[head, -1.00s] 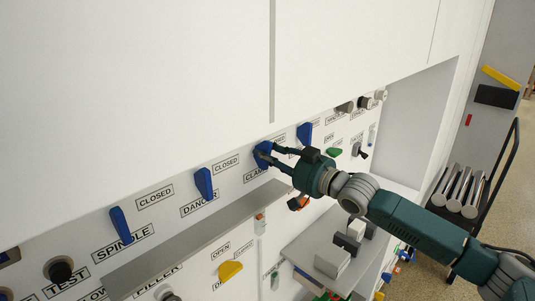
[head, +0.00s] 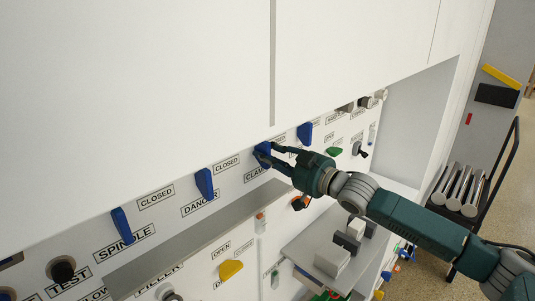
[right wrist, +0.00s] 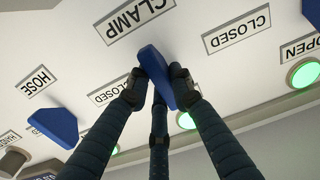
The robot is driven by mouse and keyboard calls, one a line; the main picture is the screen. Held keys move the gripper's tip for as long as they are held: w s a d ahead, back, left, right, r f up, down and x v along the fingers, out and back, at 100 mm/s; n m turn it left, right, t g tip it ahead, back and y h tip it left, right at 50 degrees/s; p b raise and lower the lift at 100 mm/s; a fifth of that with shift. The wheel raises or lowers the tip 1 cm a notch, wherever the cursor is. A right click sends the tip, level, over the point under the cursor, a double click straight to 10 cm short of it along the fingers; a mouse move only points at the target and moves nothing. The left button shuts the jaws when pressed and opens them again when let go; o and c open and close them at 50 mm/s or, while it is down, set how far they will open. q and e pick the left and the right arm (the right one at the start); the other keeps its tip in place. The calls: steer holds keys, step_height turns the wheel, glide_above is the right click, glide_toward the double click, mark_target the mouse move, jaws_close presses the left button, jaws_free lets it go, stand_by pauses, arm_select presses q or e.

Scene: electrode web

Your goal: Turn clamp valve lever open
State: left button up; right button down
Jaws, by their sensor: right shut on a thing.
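The clamp valve lever is a blue lever (head: 262,149) on the white panel, above the partly covered CLAMP label (head: 256,172). In the right wrist view the blue lever (right wrist: 156,72) sits beside the CLAMP label (right wrist: 134,18), with CLOSED plates on either side. My right gripper (head: 268,155) is at the lever, its fingers around it. In the right wrist view my right gripper's fingers (right wrist: 158,90) are shut on the lever from both sides. The lever's mount is hidden. My left gripper is not in view.
Similar blue levers stand along the panel: SPINDLE (head: 121,225), DANCER (head: 204,183) and another to the right (head: 304,133), labelled HOSE in the right wrist view (right wrist: 55,126). A grey ledge (head: 200,245) juts out below. A yellow lever (head: 230,270) sits lower.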

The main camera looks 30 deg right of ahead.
steer(key=c, duration=1.5)
jaws_free()
steer(key=shift+v, duration=6)
steer(key=shift+d+f, duration=0.1)
steer(key=shift+f, duration=0.05)
